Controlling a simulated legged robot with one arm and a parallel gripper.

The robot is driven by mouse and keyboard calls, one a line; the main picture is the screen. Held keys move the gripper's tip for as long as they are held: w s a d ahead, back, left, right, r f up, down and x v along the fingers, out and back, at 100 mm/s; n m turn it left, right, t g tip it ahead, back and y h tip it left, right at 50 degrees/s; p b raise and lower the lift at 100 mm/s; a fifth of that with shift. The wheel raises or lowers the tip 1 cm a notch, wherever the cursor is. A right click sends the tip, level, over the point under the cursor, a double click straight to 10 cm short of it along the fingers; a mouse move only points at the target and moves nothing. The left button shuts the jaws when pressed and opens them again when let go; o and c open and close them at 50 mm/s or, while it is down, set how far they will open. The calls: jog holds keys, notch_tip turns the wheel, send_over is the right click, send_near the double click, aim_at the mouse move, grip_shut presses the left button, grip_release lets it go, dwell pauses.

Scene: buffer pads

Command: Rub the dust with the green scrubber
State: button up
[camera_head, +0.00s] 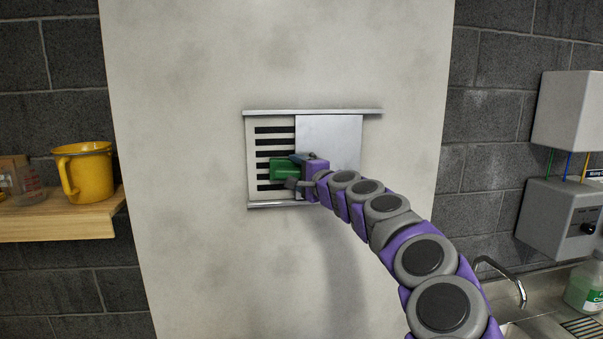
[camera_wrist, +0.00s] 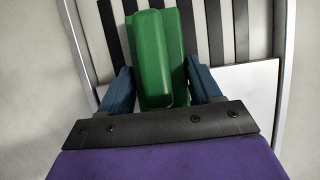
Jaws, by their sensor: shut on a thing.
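The green scrubber (camera_head: 283,170) is held in front of the slotted vent (camera_head: 257,185) on the pale wall panel. In the wrist view the green scrubber (camera_wrist: 158,60) sits between the blue fingers of my gripper (camera_wrist: 158,85), with the dark slots of the vent (camera_wrist: 113,30) behind it. My gripper (camera_head: 294,170) is shut on the scrubber. The scrubber's far end is at or close to the vent's face; I cannot tell whether it touches. No separate dust shows clearly on the vent. Faint grey smudges (camera_head: 205,60) show on the wall panel.
A sliding metal cover (camera_head: 345,140) fills the right half of the vent frame, between an upper rail (camera_head: 313,112) and a lower rail. A yellow mug (camera_head: 84,172) stands on a wooden shelf (camera_head: 60,228) at left. A sink, tap (camera_head: 505,280) and wall box (camera_head: 565,220) are at right.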

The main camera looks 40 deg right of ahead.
aim_at(298, 171)
jog(key=shift+o, duration=0.2)
jog(key=shift+s+d+r, duration=0.25)
jog(key=shift+s+d, duration=0.2)
jog(key=shift+d, duration=0.2)
jog(key=shift+s+d+r, duration=0.2)
jog(key=shift+s+d, duration=0.25)
jog(key=shift+d, duration=0.25)
jog(key=shift+s+d+r, duration=0.25)
jog(key=shift+s+d, duration=0.2)
jog(key=shift+d, duration=0.2)
jog(key=shift+a, duration=0.15)
jog(key=shift+w, duration=0.1)
jog(key=shift+w+a+f, duration=0.1)
jog(key=shift+w+a, duration=0.25)
jog(key=shift+a, duration=0.25)
jog(key=shift+w+a+f, duration=0.1)
jog(key=shift+w+a, duration=0.25)
jog(key=shift+a, duration=0.3)
jog(key=shift+w+a+f, duration=0.1)
jog(key=shift+w+a, duration=0.25)
jog(key=shift+a, duration=0.25)
jog(key=shift+r, duration=0.1)
jog(key=shift+s, duration=0.15)
